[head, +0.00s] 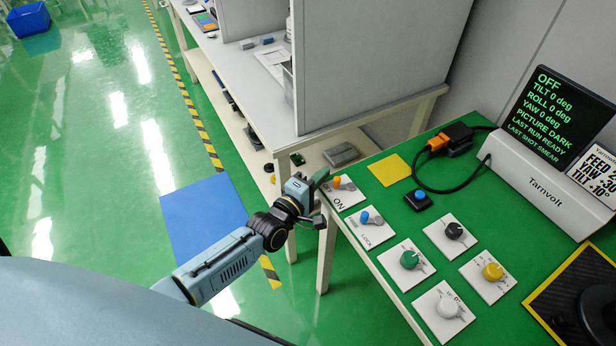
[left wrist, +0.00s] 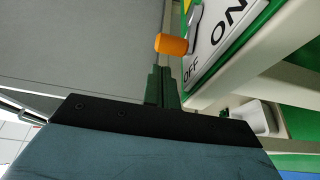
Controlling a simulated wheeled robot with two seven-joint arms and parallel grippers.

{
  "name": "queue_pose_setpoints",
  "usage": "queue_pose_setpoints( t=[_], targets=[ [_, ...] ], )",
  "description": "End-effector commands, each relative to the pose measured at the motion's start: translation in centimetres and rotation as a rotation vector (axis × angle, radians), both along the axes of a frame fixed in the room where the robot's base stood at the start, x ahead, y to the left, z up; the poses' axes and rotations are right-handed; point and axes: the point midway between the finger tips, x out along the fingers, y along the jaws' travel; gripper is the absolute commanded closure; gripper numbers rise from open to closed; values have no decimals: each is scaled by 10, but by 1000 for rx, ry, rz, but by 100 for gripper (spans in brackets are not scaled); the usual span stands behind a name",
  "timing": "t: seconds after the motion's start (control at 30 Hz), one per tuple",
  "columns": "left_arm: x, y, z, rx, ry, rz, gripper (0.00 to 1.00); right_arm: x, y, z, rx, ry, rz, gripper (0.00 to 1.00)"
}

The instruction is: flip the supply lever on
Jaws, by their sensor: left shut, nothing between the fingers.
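The supply lever has an orange knob (head: 337,183) and stands on a white plate (head: 346,200) at the green table's near left corner. The knob also shows in the left wrist view (left wrist: 171,44), at the end of the plate marked OFF. The ON mark is at the other end. My left gripper (head: 321,176) is shut and empty, just left of the knob in the head view. In the left wrist view its fingers (left wrist: 162,86) point toward the knob. I cannot tell whether they touch it. My right gripper is not in view.
A dark screen (head: 560,115) reads OFF, with zero tilt, roll and yaw. A blue-knobbed lock plate (head: 372,232) sits beside the lever, with several dial plates further right. A yellow square (head: 389,170) lies behind. A grey partition (head: 375,60) stands on the neighbouring bench.

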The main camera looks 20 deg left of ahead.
Motion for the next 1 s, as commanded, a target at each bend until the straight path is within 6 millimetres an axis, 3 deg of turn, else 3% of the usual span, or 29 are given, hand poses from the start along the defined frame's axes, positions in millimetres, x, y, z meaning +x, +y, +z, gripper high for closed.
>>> queue_pose_setpoints(
  t=[0.23,0.53,1.0],
  targets=[
    [-9,-14,3,0,-4,2,100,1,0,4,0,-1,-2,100],
    [-10,-14,2,1,-4,2,100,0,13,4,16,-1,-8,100],
    [-14,-11,2,0,-3,11,100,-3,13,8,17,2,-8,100]
  ],
)
